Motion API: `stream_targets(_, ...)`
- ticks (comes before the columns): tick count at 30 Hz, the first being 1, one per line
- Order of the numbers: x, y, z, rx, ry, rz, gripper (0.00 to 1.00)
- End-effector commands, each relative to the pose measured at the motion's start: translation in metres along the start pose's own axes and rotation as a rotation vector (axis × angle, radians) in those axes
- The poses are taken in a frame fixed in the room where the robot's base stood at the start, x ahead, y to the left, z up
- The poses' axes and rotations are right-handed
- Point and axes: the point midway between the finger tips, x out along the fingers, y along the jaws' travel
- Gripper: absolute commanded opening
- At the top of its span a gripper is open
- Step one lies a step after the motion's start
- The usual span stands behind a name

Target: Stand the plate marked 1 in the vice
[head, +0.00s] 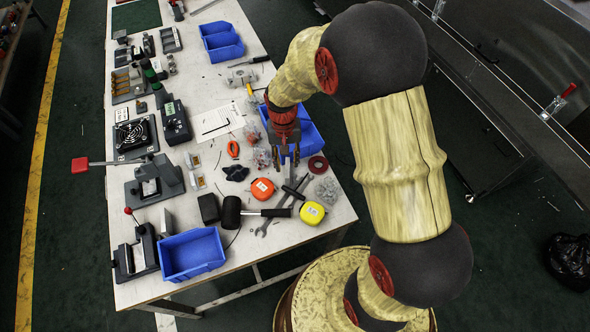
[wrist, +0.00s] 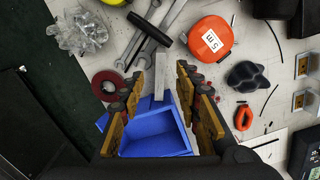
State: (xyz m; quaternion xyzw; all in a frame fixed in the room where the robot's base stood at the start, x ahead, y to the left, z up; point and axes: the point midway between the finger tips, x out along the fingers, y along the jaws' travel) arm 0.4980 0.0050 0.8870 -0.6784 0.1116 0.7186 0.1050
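My gripper (head: 288,160) points down over the right side of the bench. In the wrist view its two fingers (wrist: 161,88) are spread apart. A narrow light-grey plate (wrist: 160,77) shows between them, above the blue bin, with gaps visible on both sides. No number can be read on it, so I cannot tell whether it is the plate marked 1. Two dark grey clamping devices stand at the bench's left edge, one with a long red-knobbed lever (head: 155,183) and one nearer the front (head: 138,253). I cannot tell which is the vice.
A blue bin (head: 310,138) lies beside my gripper; another (head: 191,254) stands at the front. Tape measures (head: 262,188), a mallet (head: 231,212), wrenches (head: 270,220) and a red ring (head: 318,165) crowd the near bench. A fan unit (head: 135,138) stands left.

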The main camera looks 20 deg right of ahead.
Motion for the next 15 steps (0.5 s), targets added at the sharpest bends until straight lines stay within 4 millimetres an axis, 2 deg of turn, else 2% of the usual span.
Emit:
stream_targets(1,-0.011,-0.005,-0.016,0.031,0.040,-0.014,0.33)
stream_targets(2,-0.011,-0.006,-0.019,0.049,0.048,-0.017,0.33)
stream_targets(15,0.021,-0.005,-0.019,0.086,0.051,-0.019,0.33)
